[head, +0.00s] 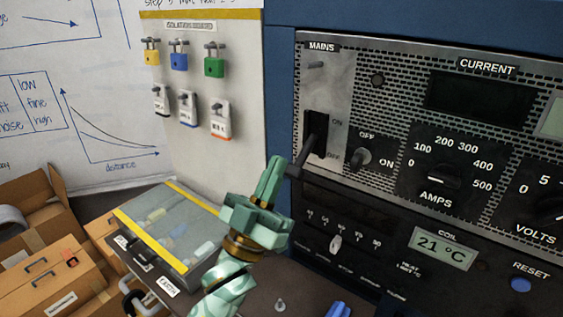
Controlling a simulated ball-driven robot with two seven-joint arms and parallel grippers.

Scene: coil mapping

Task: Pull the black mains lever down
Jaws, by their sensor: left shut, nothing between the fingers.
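The black mains lever (307,153) sticks out of a dark slot under the MAINS label on the panel. Its rod slants down and to the left, toward me. ON is printed beside the upper part of the slot and OFF beside the lower part. I cannot tell exactly which setting it is at. My left gripper (275,170) is green, shut and empty, pointing up. Its fingertips are just left of the lever's free end, which shows close beside them. Whether they touch is unclear. My right gripper is not in view.
An OFF/ON toggle (363,156) sits right of the lever, with the AMPS knob (440,175) further right. A clear-lidded box (190,245) stands left of my arm. Padlocks and tags hang on a white board (233,125) behind. Cardboard boxes (45,295) are at lower left.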

